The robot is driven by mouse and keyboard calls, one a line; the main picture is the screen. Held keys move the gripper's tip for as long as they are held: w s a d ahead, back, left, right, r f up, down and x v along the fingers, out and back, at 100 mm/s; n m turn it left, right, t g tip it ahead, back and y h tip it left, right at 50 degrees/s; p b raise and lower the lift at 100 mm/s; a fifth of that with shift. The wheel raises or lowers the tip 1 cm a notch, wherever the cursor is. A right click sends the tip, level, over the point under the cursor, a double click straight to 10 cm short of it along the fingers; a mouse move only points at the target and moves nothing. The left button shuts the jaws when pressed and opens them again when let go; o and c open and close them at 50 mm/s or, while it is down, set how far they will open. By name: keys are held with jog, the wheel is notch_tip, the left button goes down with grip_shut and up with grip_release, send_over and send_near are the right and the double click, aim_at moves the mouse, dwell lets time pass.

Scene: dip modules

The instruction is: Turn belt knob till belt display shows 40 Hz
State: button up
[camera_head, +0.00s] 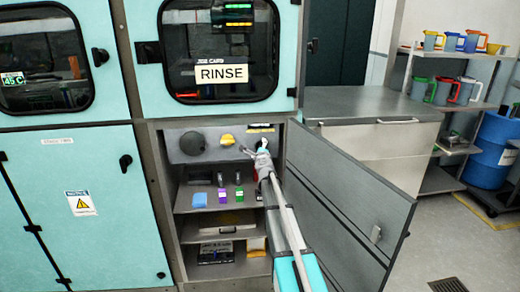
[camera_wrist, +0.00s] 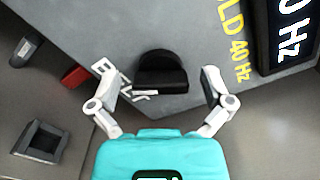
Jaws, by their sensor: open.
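In the wrist view a black knob (camera_wrist: 163,72) sits on a grey panel. Beside it are yellow lettering ending "LD 40 Hz" (camera_wrist: 238,62) and a dark display (camera_wrist: 285,35) with white characters reading "0 Hz"; anything before the 0 is cut off by the frame edge. My gripper (camera_wrist: 160,84) is open, with one finger on either side of the knob; I cannot tell whether they touch it. In the head view my gripper (camera_head: 262,150) is at the right of the open cabinet's upper panel and hides the knob.
A black round knob (camera_head: 193,144) and a yellow knob (camera_head: 227,140) are on the same panel to the left. Shelves (camera_head: 215,208) with small coloured items are below. An open grey door (camera_head: 345,200) stands close to the right of my arm.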

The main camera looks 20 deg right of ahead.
jog(key=v, duration=1.2)
dwell(0.6)
jog(key=s+a+f+n+g+y, duration=0.3)
jog(key=s+a+f+n+y, duration=0.15)
jog(key=a+n, duration=0.45)
jog(key=s+a+f+n+g+y, duration=0.3)
jog(key=s+a+f+n+y, duration=0.15)
jog(key=a+n, duration=0.5)
jog(key=s+a+f+n+g+h, duration=0.2)
jog(key=s+f+n+g, duration=0.3)
jog(key=s, duration=0.6)
jog(key=s+a+f+n+g+h, duration=0.2)
jog(key=s+a+f+n+g, duration=0.15)
jog(key=s+g, duration=0.45)
notch_tip(320, 180, up, 22)
jog(key=s+t+p, duration=0.1)
jog(key=s+p, duration=0.1)
jog(key=p, duration=2)
jog(key=shift+s+d+t+p, duration=0.25)
jog(key=shift+d+t+p, duration=0.05)
jog(key=shift+d+p, duration=0.1)
